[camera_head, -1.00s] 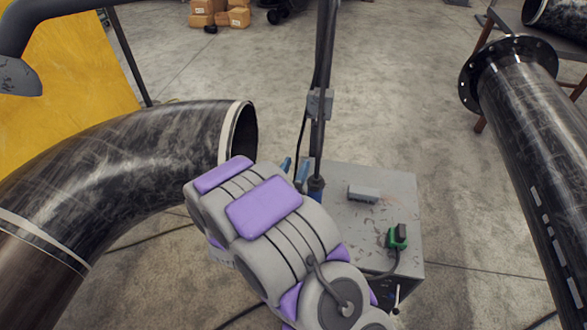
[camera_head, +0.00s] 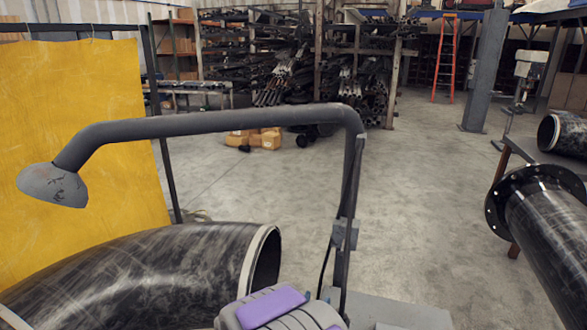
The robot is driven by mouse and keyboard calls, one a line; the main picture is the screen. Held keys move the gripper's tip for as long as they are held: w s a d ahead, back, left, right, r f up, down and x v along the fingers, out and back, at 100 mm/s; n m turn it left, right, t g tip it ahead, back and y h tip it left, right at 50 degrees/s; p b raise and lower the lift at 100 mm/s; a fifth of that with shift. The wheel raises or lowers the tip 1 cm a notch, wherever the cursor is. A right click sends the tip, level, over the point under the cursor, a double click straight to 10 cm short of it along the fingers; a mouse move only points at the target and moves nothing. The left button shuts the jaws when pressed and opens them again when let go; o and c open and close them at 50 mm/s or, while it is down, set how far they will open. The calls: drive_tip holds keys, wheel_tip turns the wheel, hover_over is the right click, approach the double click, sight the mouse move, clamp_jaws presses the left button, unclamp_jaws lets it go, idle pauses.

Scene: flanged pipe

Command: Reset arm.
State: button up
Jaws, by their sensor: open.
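My arm shows at the bottom centre of the head view as a grey link with a purple pad. My gripper is not in the frame. A large black curved pipe (camera_head: 150,275) with a pale rim lies at the lower left, with its open end beside my arm. A black flanged pipe (camera_head: 550,235) with a bolt-hole flange stands at the right, apart from my arm.
A grey pipe arm with a hood (camera_head: 55,185) arches over the curved pipe, on a post beside a grey box (camera_head: 375,310). A yellow panel (camera_head: 85,140) stands left. Shelves of pipes (camera_head: 290,65) and an orange ladder (camera_head: 445,58) stand behind. The central floor is clear.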

drive_tip(key=s+a+r+n+g+y, duration=0.1)
drive_tip(key=s+a+r+g+y, duration=0.15)
drive_tip(key=s+g+y, duration=0.2)
drive_tip(key=s+a+r+n+g+y, duration=0.2)
drive_tip(key=s+a+g+y, duration=0.15)
drive_tip(key=s+y, duration=0.2)
drive_tip(key=s+d+r+g+h, duration=0.1)
drive_tip(key=s+d+r+g, duration=0.1)
drive_tip(key=s, duration=0.7)
drive_tip(key=s+d+r+n+g, duration=0.1)
drive_tip(key=s+d+r+g, duration=0.1)
drive_tip(key=s+d+g, duration=0.2)
drive_tip(key=s+d+r+g+h, duration=0.1)
drive_tip(key=s+d, duration=0.7)
drive_tip(key=s, duration=0.8)
drive_tip(key=shift+s+d+r+g+h, duration=0.2)
drive_tip(key=shift+r+g+h, duration=0.1)
drive_tip(key=shift+r+g, duration=0.5)
drive_tip(key=shift+a+f, duration=0.1)
drive_tip(key=shift+f, duration=0.05)
